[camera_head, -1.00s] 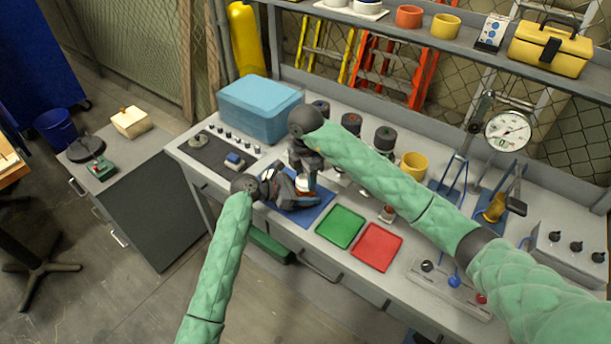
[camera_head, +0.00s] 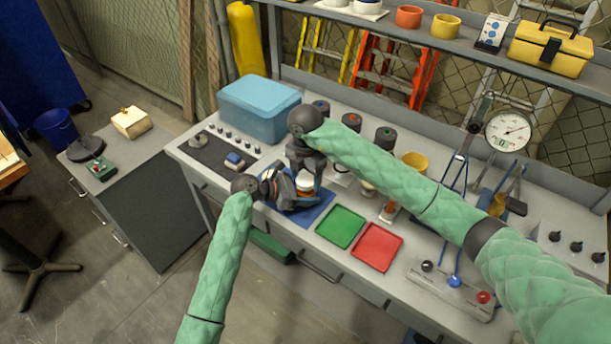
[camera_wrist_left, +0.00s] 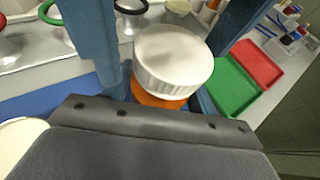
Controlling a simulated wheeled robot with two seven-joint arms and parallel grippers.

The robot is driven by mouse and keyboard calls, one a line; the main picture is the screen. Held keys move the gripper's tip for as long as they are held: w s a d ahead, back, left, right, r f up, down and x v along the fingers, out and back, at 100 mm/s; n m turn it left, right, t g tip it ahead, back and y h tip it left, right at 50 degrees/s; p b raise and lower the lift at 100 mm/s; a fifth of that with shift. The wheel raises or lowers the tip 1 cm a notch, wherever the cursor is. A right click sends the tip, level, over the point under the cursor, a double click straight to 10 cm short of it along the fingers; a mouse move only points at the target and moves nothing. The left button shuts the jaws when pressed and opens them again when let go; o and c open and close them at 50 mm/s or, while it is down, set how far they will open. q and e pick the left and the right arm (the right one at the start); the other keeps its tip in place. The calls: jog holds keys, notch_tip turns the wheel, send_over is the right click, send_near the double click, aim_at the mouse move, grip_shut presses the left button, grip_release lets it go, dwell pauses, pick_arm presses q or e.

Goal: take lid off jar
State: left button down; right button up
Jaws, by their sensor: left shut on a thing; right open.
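The jar has a white lid (camera_head: 306,182) and an orange body and stands over the blue mat (camera_head: 318,212). In the left wrist view the ribbed lid (camera_wrist_left: 172,58) sits on the orange body (camera_wrist_left: 155,95). My left gripper (camera_head: 298,200) is shut around the jar's body from the left, below the lid. My right gripper (camera_head: 307,175) comes down from above and is open. Its blue fingers stand on either side of the lid; whether they touch it I cannot tell. The jar's lower part is mostly hidden by my left gripper.
A green tray (camera_head: 341,226) and a red tray (camera_head: 377,247) lie to the right. A blue box (camera_head: 260,108) stands behind on the left. Dark-topped jars and a yellow cup (camera_head: 414,162) stand behind my right arm. A cream round thing (camera_wrist_left: 20,140) is close in the wrist view.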

jog(key=shift+r, duration=2.3)
pick_arm(q)
jog(key=shift+c, duration=1.8)
grip_release()
jog(key=shift+r, duration=0.15)
pick_arm(e)
jog(key=shift+r, duration=0.2)
